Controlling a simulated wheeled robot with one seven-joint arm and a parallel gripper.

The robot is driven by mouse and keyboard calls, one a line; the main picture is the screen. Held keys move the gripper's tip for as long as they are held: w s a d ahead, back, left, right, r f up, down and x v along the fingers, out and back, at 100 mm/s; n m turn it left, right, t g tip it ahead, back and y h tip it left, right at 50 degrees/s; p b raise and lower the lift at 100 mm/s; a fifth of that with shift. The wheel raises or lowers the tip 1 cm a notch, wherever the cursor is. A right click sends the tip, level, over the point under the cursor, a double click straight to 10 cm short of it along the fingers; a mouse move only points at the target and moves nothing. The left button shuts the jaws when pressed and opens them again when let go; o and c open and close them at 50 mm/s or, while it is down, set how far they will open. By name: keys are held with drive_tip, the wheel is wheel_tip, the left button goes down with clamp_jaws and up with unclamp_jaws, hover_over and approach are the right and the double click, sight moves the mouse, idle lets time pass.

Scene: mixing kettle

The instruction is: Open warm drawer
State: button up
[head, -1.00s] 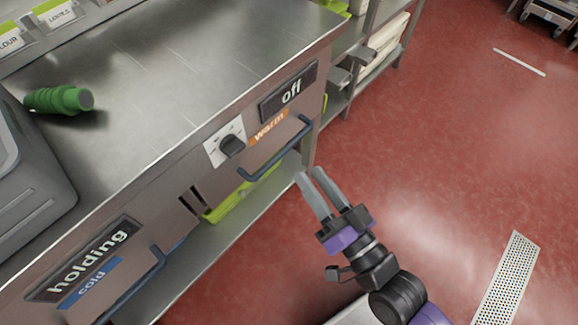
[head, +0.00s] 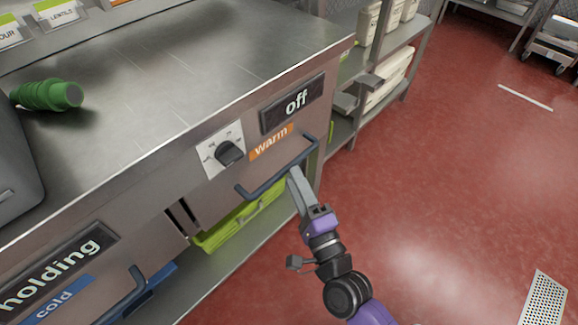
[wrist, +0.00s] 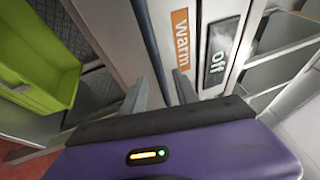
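The warm drawer has an orange "warm" label (head: 271,142) and a dark blue bar handle (head: 262,188) on its front. The drawer looks shut. My gripper (head: 294,174) is at the right part of this handle, its fingers overlapping each other in the head view. In the wrist view the fingers (wrist: 162,82) stand apart, with the handle (wrist: 150,45) running down between them. I cannot tell whether either finger touches the bar. The "warm" label also shows in the wrist view (wrist: 181,40).
A black knob (head: 229,152) and an "off" sign (head: 297,101) sit by the drawer. The cold drawer's handle (head: 128,295) is lower left. A green bin (head: 235,225) stands on the shelf below.

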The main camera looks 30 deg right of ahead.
sight(289, 165)
drive_tip(key=shift+x, duration=2.3)
clamp_jaws()
